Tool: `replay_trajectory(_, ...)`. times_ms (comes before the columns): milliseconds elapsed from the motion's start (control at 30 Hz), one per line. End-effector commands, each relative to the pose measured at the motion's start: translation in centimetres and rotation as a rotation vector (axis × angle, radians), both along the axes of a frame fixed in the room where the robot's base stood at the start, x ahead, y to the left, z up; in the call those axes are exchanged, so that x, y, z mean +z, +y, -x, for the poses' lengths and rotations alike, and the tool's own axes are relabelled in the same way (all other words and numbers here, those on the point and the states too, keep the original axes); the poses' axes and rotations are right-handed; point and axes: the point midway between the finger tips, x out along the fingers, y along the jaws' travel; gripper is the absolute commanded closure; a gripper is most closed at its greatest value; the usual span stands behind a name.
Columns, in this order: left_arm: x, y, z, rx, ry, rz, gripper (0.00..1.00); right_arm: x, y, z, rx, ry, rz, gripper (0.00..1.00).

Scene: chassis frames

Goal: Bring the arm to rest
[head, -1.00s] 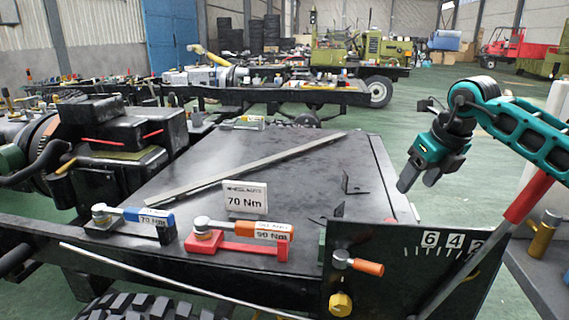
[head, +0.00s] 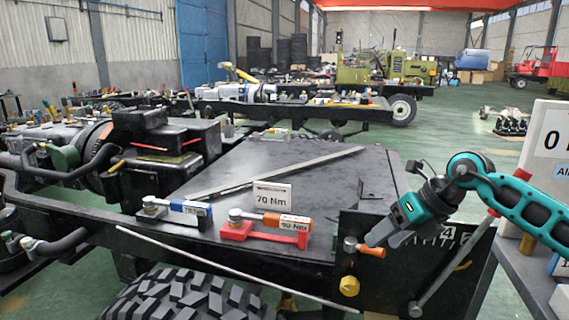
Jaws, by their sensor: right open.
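My right arm comes in from the right, teal and black. Its right gripper (head: 386,238) is open and empty, its fingers pointing down and left over the dark numbered plate (head: 375,285) at the front right of the chassis. The fingertips appear close to the orange-handled tool (head: 370,250) on that plate; whether they touch it I cannot tell. The gripper covers part of the plate's white digits. My left gripper is not in view.
On the black chassis deck (head: 300,165) stand a "70 Nm" sign (head: 271,196), a blue-handled tool (head: 185,207) and an orange-handled tool on a red stand (head: 268,228). A tyre (head: 190,295) lies below. A dark bench (head: 535,270) with a white sign (head: 545,145) is at right.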

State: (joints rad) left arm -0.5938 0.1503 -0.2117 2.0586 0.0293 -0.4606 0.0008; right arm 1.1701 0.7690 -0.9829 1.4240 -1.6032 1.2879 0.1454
Motion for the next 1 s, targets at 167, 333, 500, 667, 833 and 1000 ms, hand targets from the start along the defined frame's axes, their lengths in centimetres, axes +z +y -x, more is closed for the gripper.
replay_trajectory(167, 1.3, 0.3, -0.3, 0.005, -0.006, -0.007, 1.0, -1.4, 9.0, 3.5, 0.053, 0.084, -0.381, 0.35)
replay_trajectory(333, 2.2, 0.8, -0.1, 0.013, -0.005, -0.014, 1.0, -0.4, 15.3, 6.9, -0.027, 0.203, -0.815, 0.35)
replay_trajectory(500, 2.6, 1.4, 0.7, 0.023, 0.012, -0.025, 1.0, 0.9, 17.2, 8.5, -0.252, 0.347, -1.216, 0.35)
replay_trajectory(667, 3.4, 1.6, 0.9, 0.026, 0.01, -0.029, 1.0, 0.1, 15.6, 9.1, -0.584, 0.5, -1.527, 0.35)
replay_trajectory(833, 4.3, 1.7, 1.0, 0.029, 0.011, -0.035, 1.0, -3.9, 11.6, 10.5, -1.041, 0.667, -1.755, 0.35)
replay_trajectory(1000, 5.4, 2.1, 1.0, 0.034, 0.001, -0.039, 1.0, -10.3, 7.0, 14.9, -1.567, 0.834, -1.852, 0.35)
